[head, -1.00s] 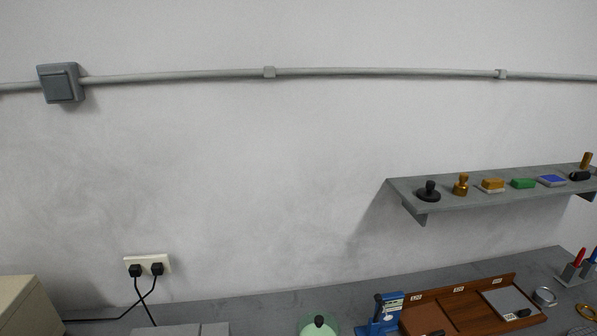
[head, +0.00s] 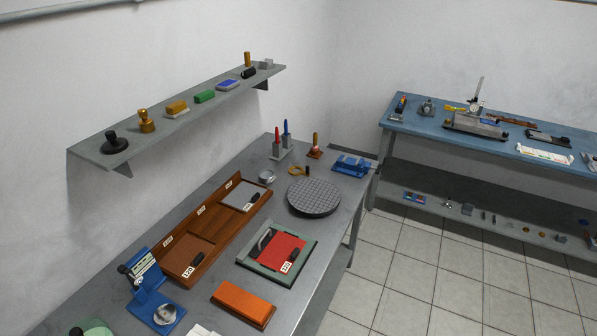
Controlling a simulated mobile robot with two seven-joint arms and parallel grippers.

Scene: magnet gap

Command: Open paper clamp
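A green-framed plate (head: 250,262) lies on the grey workbench, with a red sheet (head: 279,253) in it. Neither of my grippers is in view.
A wooden tray (head: 205,228) with labelled compartments lies behind the plate. A round dark grid disc (head: 314,197), an orange block (head: 243,302), a blue stand device (head: 150,290) and a blue vise-like tool (head: 351,166) are around it. A wall shelf (head: 185,115) overhangs the back. Floor lies at right.

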